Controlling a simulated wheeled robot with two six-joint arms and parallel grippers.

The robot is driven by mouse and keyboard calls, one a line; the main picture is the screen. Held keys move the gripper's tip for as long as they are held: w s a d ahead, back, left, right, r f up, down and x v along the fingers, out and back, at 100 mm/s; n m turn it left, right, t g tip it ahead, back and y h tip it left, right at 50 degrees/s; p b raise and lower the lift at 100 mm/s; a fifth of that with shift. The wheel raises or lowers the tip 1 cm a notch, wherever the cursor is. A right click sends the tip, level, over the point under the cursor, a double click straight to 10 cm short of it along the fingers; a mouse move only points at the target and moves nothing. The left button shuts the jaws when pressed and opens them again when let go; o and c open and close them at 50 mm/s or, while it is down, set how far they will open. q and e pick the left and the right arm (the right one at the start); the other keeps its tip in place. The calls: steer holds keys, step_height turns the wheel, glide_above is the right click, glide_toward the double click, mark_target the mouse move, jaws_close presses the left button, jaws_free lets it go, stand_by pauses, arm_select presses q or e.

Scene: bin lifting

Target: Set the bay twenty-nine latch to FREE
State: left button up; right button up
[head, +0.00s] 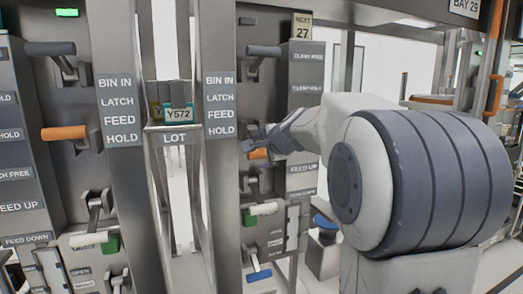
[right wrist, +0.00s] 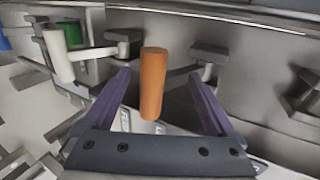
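An orange lever handle (head: 258,154) sits on the middle-right panel, at my right gripper (head: 254,140). My arm hides part of it and the labels beside it. In the right wrist view the orange handle (right wrist: 153,85) stands between the two purple fingers of my right gripper (right wrist: 160,95), with a gap on each side. The fingers are open and not closed on it. Which bay this panel belongs to is unclear; a BAY 29 sign (head: 465,7) hangs at the upper right. My left gripper is not in view.
A dark lever (head: 262,51) is above the orange one, and white (head: 263,209) and blue (head: 259,275) levers are below. A white lever (right wrist: 58,56) is beside the gripper in the wrist view. The left panel has another orange lever (head: 64,133). A metal post (head: 221,180) stands close left.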

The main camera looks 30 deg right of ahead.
steer(key=shift+s+d+f, duration=0.1)
steer(key=shift+d+f, duration=0.15)
steer(key=shift+f, duration=0.05)
stand_by(0.4)
steer(key=p+v, duration=0.1)
steer(key=v, duration=0.9)
steer(key=shift+s+r, duration=0.25)
steer(key=shift+a, duration=0.1)
